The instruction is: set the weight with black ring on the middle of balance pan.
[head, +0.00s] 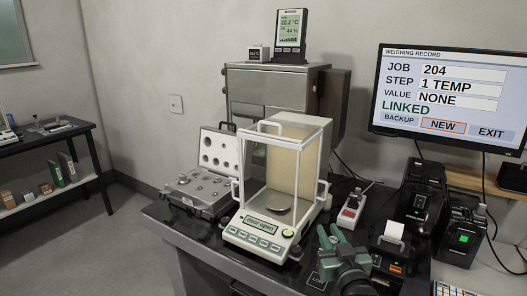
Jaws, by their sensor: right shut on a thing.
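The balance pan (278,211) is a small round disc inside the glass-walled balance (262,238), whose display reads "door open". The pan's middle looks bare. My right gripper (331,236), green, is in front of the balance's right side, low over the dark table and outside the glass. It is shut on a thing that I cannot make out. I cannot pick out the weight with black ring. The open weight case (196,196) left of the balance holds several grey weights, too small to tell apart. My left gripper is not in view.
A small red and white device (350,208) stands right of the balance, close behind my right gripper. Black devices (420,198) and a small printer (388,246) crowd the table's right side. The balance's glass walls and frame stand around the pan. A monitor (450,95) hangs behind.

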